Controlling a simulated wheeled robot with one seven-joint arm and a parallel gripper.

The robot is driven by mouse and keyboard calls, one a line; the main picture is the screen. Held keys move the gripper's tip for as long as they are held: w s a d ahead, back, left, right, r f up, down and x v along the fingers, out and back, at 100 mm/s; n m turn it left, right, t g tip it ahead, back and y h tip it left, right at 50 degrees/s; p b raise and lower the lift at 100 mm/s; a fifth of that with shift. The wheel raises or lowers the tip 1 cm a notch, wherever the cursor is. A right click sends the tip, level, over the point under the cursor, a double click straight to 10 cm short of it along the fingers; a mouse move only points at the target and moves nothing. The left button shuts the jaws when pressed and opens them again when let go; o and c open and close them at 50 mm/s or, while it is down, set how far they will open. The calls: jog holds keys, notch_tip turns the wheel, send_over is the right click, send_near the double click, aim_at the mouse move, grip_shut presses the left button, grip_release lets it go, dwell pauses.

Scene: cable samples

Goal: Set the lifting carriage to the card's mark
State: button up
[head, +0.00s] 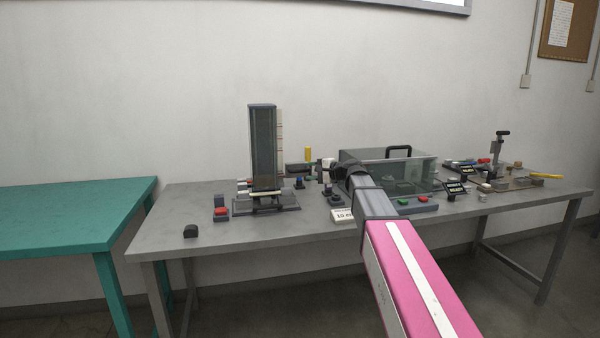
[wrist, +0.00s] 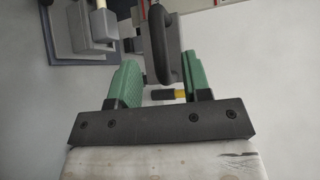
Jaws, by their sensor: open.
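A tall dark column (head: 263,145) with a red-marked scale (head: 280,140) along its right side stands on a base on the grey table. I cannot clearly tell the lifting carriage from the dark parts (head: 298,168) right of the column. My gripper's green fingers (wrist: 161,82) are apart in the wrist view. A black loop-shaped handle (wrist: 162,45) shows between and beyond them; I cannot tell whether they touch it. In the head view my arm hides the fingers.
Red-topped (head: 221,212) and black (head: 190,231) blocks sit at the table's left. More small equipment crowds the right end. A teal table (head: 70,215) at left is bare.

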aim_at(303, 170)
jog(key=shift+x, duration=2.7)
jog(key=shift+c, duration=0.2)
grip_shut()
jog(key=shift+r, duration=0.1)
